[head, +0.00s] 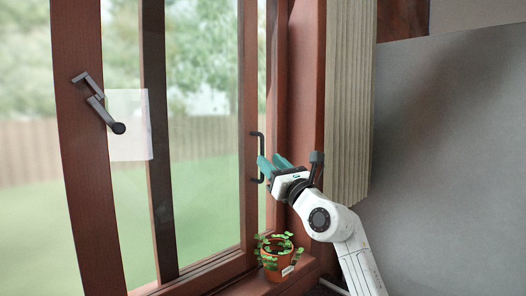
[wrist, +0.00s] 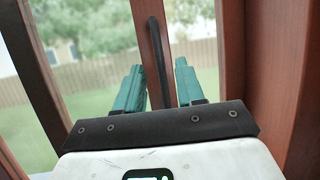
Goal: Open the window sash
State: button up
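The window sash (head: 250,100) is a brown wooden frame with a tall pane, and its right stile carries a black vertical bar handle (head: 261,138). My gripper (head: 270,161), with teal fingers, is at the handle's lower half. In the wrist view, my gripper (wrist: 158,66) is open, with one finger on each side of the handle (wrist: 159,55). Gaps show between the handle and both fingers. A narrow strip of outdoors shows between the stile and the right jamb (head: 303,80); I cannot tell whether glass fills it.
A potted plant (head: 277,270) stands on the sill just below my gripper. A black crank lever (head: 98,103) is on the left frame post, beside a pale translucent panel (head: 132,135). Ribbed trim (head: 347,100) and a grey wall (head: 450,150) are on the right.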

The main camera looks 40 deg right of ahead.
jog(key=shift+x, duration=2.7)
jog(key=shift+c, duration=0.2)
grip_shut()
